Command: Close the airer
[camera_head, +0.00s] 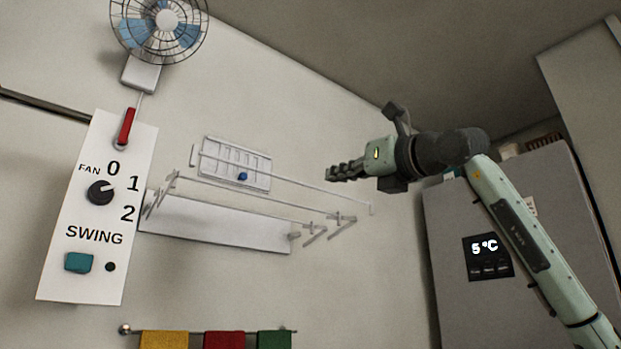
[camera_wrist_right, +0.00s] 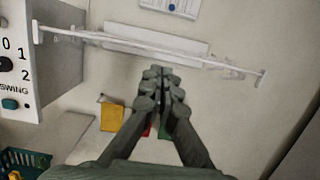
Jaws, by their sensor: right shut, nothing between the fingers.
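The airer (camera_head: 255,203) is a white wall-mounted rack with thin rails on folding side arms, standing out from its long white back panel (camera_head: 215,225). It is unfolded from the wall. In the right wrist view the airer (camera_wrist_right: 150,46) runs across the upper part. My right gripper (camera_head: 330,173) is shut and empty, to the right of the airer at about the height of its rails, and appears apart from it. In the right wrist view my right gripper (camera_wrist_right: 160,72) shows its fingers together, below the airer in the picture. My left gripper is not in view.
A fan control panel (camera_head: 100,210) hangs left of the airer, under a wall fan (camera_head: 160,25). A calendar-like board (camera_head: 235,165) is behind the rails. Coloured towels (camera_head: 222,340) hang below. A grey fridge (camera_head: 500,250) stands at right.

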